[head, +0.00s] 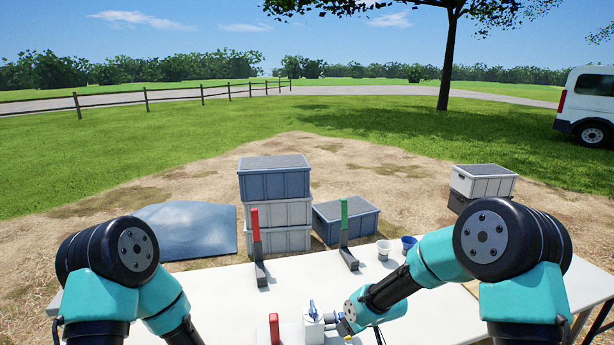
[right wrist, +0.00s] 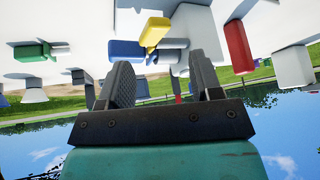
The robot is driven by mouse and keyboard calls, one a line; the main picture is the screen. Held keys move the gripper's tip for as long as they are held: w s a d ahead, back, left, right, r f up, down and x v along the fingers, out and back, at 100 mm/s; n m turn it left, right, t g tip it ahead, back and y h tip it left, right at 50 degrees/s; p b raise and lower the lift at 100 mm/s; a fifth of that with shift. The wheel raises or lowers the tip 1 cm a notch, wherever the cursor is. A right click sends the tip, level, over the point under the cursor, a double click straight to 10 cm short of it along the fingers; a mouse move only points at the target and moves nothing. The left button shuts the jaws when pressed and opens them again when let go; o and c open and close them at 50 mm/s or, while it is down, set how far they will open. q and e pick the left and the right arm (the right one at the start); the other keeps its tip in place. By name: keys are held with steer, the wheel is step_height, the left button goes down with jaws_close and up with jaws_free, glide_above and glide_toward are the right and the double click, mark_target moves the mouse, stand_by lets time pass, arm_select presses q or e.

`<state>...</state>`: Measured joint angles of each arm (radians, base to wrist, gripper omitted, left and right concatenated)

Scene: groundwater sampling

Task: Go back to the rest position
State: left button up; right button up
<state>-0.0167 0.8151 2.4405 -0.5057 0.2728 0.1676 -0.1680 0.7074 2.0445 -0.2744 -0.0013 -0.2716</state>
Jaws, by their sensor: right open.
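My right arm reaches in from the right over the white table (head: 220,300). Blue and yellow parts (right wrist: 153,36) show beyond the jaws; contact cannot be told. My left arm bends down at the left, and its gripper is below the picture.
A red-handled stand (head: 257,245) and a green-handled stand (head: 345,235) rise at the table's far edge. A white cup (head: 384,249) and a blue cup (head: 408,243) stand by my right forearm. A red piece (head: 274,329) is at the front. The table's left middle is clear.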

arm_select(q)
steer(key=f+n+t, duration=0.1)
steer(key=n, duration=0.1)
steer(key=a+f+n+t+h, duration=0.1)
steer(key=f+n+t, duration=0.1)
steer(key=a+f+n+t, duration=0.1)
steer(key=f+n, duration=0.1)
steer(key=shift+s+a+f+n+t+h, duration=0.1)
steer(key=shift+s+a+n+t+h, duration=0.2)
steer(key=shift+s+t, duration=0.1)
arm_select(e)
steer(key=s+d+f+m+g, duration=0.1)
steer(key=s+d+f+m, duration=0.2)
steer(key=s+f, duration=0.3)
steer(key=s+d+f+m+g, duration=0.1)
steer(key=s+d+f+m, duration=0.2)
steer(key=s, duration=0.9)
steer(key=s+d+f+m+g, duration=0.1)
steer(key=s+d+f+m, duration=0.2)
steer(key=s+f, duration=0.6)
steer(key=shift+d+g+h, duration=0.4)
steer(key=shift+d, duration=0.15)
